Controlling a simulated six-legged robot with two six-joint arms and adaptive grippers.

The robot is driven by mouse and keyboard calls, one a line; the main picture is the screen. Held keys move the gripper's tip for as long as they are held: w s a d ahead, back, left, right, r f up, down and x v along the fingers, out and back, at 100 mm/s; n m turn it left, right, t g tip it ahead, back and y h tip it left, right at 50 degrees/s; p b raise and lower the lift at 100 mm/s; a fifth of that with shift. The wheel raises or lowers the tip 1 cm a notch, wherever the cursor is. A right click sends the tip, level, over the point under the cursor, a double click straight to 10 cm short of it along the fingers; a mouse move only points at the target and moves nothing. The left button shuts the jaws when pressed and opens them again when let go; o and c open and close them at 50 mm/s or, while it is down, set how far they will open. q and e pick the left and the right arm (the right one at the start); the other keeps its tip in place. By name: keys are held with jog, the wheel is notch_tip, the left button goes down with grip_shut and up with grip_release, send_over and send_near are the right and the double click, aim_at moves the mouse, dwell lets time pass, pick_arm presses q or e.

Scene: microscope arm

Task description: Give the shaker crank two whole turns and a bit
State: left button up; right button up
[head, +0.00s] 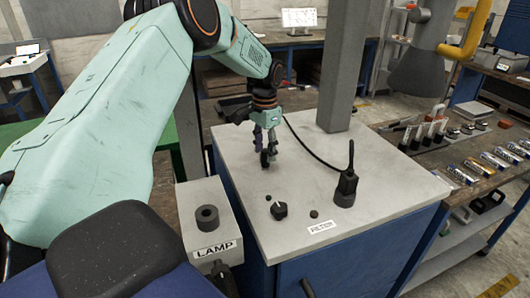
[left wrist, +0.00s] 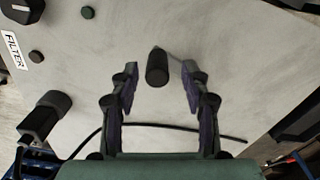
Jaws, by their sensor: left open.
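The crank's black upright handle (left wrist: 157,68) shows in the left wrist view, with a thin grey bar running from its top toward the right finger. It stands over the pale bench top (head: 232,222), between and slightly beyond my open fingertips. My left gripper (head: 265,150) points down at the bench top in the head view; it also shows in the left wrist view (left wrist: 159,80). Gaps show on both sides of the handle, so neither finger appears to touch it. In the head view the fingers largely hide the crank. My right gripper is out of view.
Nearer the front stand a black knob (head: 279,210), a FILTER label (head: 320,228) and a black socket (head: 345,188) with a cable (head: 308,148) curving behind. A LAMP box (head: 213,244) stands left. A grey post (head: 343,70) rises behind.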

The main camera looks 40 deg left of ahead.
pick_arm(q)
jog(key=shift+w+d+f, duration=0.1)
jog(key=shift+d+f, duration=0.4)
jog(key=shift+f, duration=0.1)
jog(key=shift+s+a+f, duration=0.2)
jog(key=shift+s+a, duration=0.05)
jog(key=shift+a, duration=0.3)
jog(key=shift+c, duration=0.3)
jog(key=shift+w+d, duration=0.3)
jog(key=shift+d, duration=0.05)
jog(key=c, duration=0.5)
jog(key=shift+c, duration=0.5)
jog(key=shift+s+a, duration=0.25)
grip_shut()
jog(key=shift+d, duration=0.1)
